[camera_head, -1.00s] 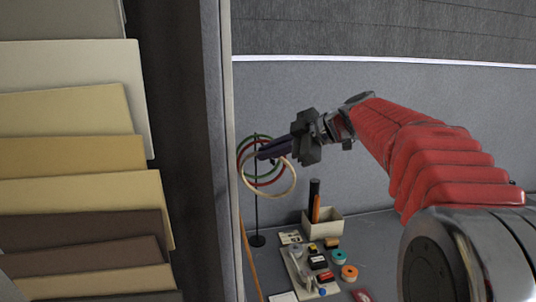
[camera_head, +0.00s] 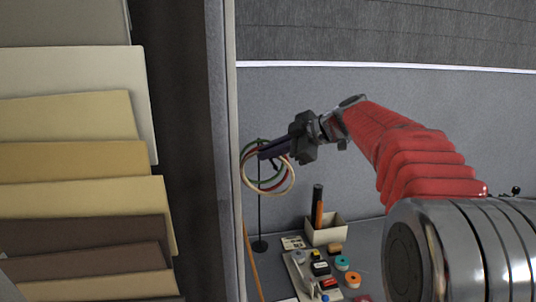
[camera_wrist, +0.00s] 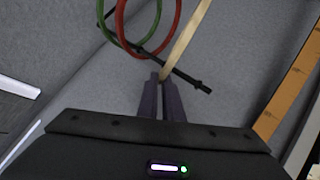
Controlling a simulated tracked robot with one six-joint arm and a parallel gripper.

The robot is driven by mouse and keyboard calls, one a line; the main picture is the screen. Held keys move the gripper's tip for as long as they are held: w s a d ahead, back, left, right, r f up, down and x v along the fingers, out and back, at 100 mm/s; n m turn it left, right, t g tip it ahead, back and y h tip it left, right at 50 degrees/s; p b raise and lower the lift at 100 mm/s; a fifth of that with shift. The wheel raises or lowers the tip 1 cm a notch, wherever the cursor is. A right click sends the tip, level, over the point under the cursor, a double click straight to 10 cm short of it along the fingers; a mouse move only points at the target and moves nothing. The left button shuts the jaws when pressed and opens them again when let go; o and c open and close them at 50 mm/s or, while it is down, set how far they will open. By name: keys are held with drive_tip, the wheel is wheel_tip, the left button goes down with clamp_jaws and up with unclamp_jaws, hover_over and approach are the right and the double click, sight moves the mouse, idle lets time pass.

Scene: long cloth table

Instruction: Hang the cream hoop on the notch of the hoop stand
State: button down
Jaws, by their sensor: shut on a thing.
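My gripper (camera_head: 264,154) is shut on the cream hoop (camera_head: 270,193), holding it at its upper part beside the hoop stand (camera_head: 259,222). The stand is a thin dark pole on a round base. A green hoop (camera_wrist: 104,22) and a red hoop (camera_wrist: 120,35) are at the stand's dark arm (camera_wrist: 186,76) in the wrist view. There the cream hoop (camera_wrist: 187,42) runs up from my fingertips and passes close to that arm; I cannot tell whether they touch. In the head view the hoops overlap, and the notch is hard to make out.
A cream box (camera_head: 326,232) with dark and orange upright items stands right of the stand. A tray (camera_head: 300,276) of small items lies in front. An orange strip (camera_head: 250,262) stands close left. A tall grey panel edge (camera_head: 229,150) and stacked coloured sheets (camera_head: 75,160) fill the left.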

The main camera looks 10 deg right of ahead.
drive_tip(key=shift+w+f, duration=0.25)
drive_tip(key=shift+w, duration=0.65)
drive_tip(key=shift+w+f, duration=0.25)
drive_tip(key=shift+w, duration=0.65)
drive_tip(key=shift+f, duration=0.15)
drive_tip(key=c, duration=1.9)
unclamp_jaws()
drive_tip(key=shift+o, duration=0.3)
drive_tip(key=shift+f, duration=0.15)
